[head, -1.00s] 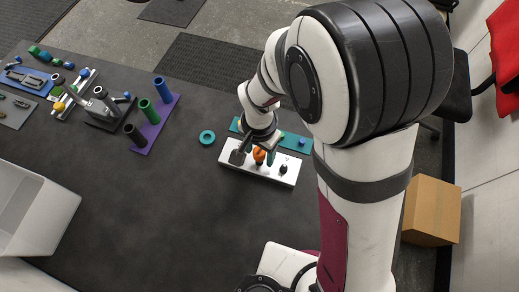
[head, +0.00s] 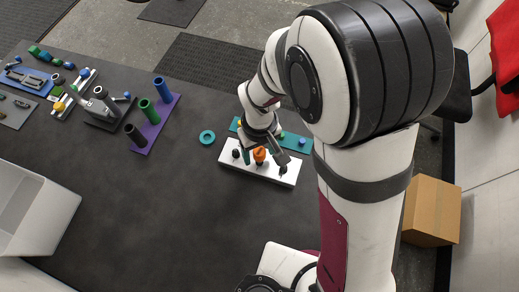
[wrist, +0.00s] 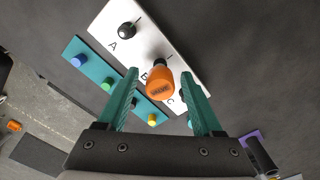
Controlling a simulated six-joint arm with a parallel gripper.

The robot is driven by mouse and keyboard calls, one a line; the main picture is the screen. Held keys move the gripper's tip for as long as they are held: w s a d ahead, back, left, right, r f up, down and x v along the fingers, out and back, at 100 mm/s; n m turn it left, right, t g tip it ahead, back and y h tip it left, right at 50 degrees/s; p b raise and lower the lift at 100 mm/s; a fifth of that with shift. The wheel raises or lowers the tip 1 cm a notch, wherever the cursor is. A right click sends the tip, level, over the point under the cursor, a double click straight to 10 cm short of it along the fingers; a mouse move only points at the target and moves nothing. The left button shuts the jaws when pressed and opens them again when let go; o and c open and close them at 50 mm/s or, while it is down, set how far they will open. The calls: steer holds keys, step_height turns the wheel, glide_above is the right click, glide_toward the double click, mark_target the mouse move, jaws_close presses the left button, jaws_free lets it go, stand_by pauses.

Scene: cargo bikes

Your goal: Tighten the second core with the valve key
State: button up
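A white block (head: 264,174) marked A, B and C carries a row of cores. The orange valve key (head: 259,154) stands on the middle core, by the B; it also shows in the wrist view (wrist: 160,85) with its labelled end toward the camera. The black core at A (wrist: 127,30) is bare. The core at C is mostly hidden by a finger in the wrist view. My gripper (wrist: 159,74) is open, with one teal finger on each side of the key. Gaps show between key and fingers.
Behind the block lies a teal plate (wrist: 90,63) with coloured knobs. A teal ring (head: 207,137) lies to the left. A purple stand (head: 152,131) with upright tubes is farther left, and a grey bin (head: 40,210) is at the left edge. The table's front is clear.

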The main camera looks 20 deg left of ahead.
jaws_close()
steer(key=m, duration=0.2)
steer(key=shift+m, duration=0.4)
steer(key=shift+r, duration=3.5)
